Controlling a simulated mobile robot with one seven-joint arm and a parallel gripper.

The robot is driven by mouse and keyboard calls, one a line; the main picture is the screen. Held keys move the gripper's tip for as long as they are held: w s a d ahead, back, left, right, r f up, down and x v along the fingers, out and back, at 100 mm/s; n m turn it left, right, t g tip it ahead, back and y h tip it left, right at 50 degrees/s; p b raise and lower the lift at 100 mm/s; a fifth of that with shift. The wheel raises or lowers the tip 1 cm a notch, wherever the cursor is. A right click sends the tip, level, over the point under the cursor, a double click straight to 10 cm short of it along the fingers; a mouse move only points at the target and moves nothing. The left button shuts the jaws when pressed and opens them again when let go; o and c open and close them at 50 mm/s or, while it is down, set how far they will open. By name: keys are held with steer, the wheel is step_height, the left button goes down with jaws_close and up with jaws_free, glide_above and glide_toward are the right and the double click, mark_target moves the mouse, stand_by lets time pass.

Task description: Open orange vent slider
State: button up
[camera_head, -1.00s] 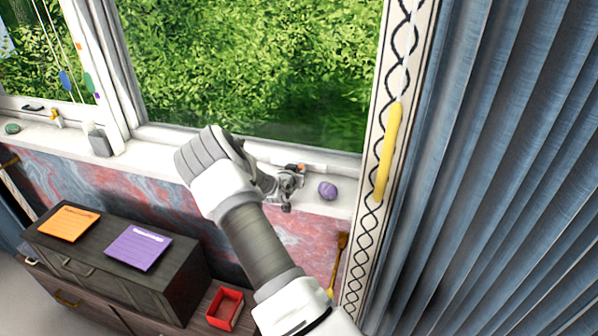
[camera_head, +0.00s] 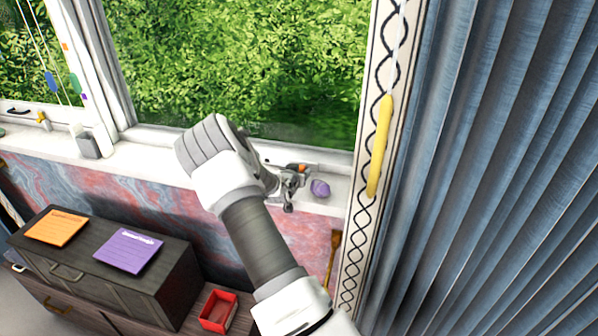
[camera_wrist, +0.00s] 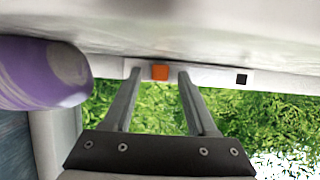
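The orange vent slider (camera_wrist: 159,72) is a small orange block on a white vent strip (camera_wrist: 205,76) along the window frame. A black square (camera_wrist: 241,79) marks the strip to its right in the wrist view. My gripper (camera_wrist: 158,80) is open, its two fingers pointing at the strip. The slider appears between the fingertips, nearer the left one; I cannot tell whether they touch. In the head view my gripper (camera_head: 290,184) is at the window's lower edge, with a bit of the orange slider (camera_head: 301,167) showing just behind it.
A purple ball (camera_head: 320,188) sits on the sill close to the right of my gripper. A yellow handle (camera_head: 379,147) hangs by the blue curtain (camera_head: 480,170). A dark cabinet (camera_head: 180,270) with notes and a red box (camera_head: 218,312) stand below.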

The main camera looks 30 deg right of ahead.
steer(key=v, duration=1.7)
steer(key=shift+r, duration=0.25)
steer(key=shift+a, duration=0.1)
